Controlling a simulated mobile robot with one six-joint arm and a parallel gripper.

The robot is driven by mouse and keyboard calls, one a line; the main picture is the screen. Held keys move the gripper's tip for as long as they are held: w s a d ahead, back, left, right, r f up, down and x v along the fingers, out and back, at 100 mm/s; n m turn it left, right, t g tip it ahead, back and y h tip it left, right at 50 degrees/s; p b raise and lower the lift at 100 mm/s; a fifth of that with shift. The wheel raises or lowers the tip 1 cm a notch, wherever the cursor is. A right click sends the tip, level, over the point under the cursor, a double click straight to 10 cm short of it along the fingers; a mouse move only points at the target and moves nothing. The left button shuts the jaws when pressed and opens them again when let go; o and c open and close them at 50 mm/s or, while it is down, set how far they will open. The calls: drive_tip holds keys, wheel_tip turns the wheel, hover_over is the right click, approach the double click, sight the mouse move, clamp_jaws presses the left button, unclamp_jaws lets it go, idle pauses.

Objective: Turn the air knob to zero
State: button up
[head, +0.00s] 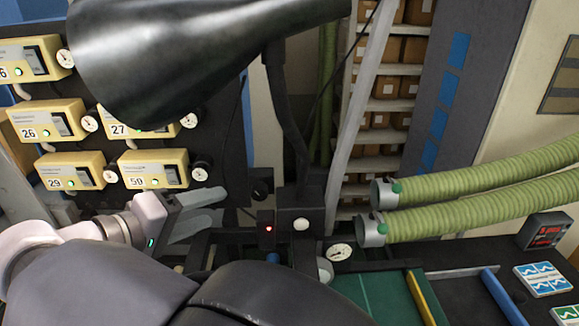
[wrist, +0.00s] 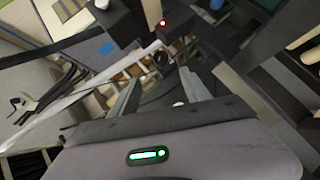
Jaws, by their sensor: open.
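A small black round knob (head: 262,187), which looks like the air knob, sits on a dark panel just right of my gripper in the head view. It also shows in the wrist view (wrist: 160,58), ahead of the fingertips and between their lines. Its markings are too small to read. My gripper (head: 226,207) is open with two grey fingers pointing right toward the knob. In the wrist view my gripper (wrist: 160,76) has nothing between its fingers, and a gap separates it from the knob.
A pressure gauge (head: 340,252) sits lower right. Green hoses (head: 480,188) run at right. A large black lamp-like hood (head: 190,50) hangs above. Yellow numbered units (head: 155,168) fill the left.

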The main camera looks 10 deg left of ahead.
sight(255, 193)
drive_tip(key=x, duration=1.3)
drive_tip(key=shift+w+a, duration=0.1)
drive_tip(key=shift+w+f, duration=0.25)
drive_tip(key=shift+w, duration=0.3)
drive_tip(key=shift+s, duration=0.1)
drive_tip(key=shift+c, duration=0.9)
clamp_jaws()
